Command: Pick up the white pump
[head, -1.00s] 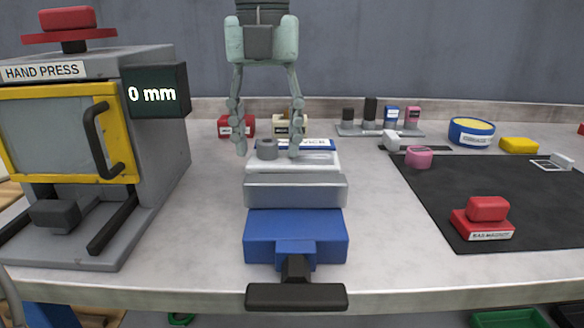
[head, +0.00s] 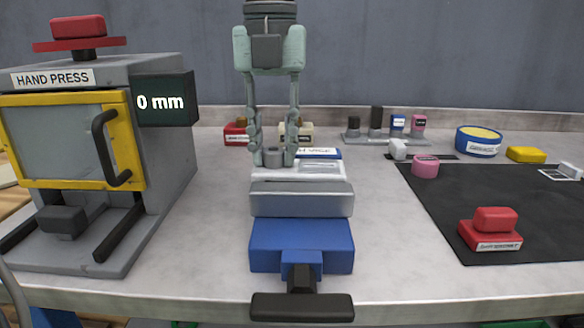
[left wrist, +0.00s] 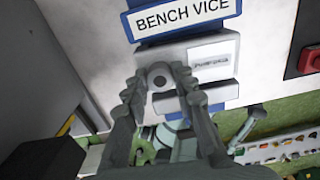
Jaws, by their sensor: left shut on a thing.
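The white pump (head: 318,170) looks to be the pale labelled block lying in the bench vice (head: 300,245), with a grey round part (head: 273,157) at its left end. The block also shows in the left wrist view (left wrist: 213,55), where its small label is too blurred to read. My left gripper (head: 274,160) points down and is shut on the grey round part, one finger on each side. That part also shows between the fingers in the left wrist view (left wrist: 160,80). Whether the pump touches the vice jaws I cannot tell. My right gripper is not in view.
A hand press (head: 95,150) reading 0 mm stands close on the left. Behind the vice are a red block (head: 236,134) and a cream block (head: 297,130). On the right, a black mat (head: 500,195) holds a red labelled block (head: 492,230) and a pink piece (head: 425,167).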

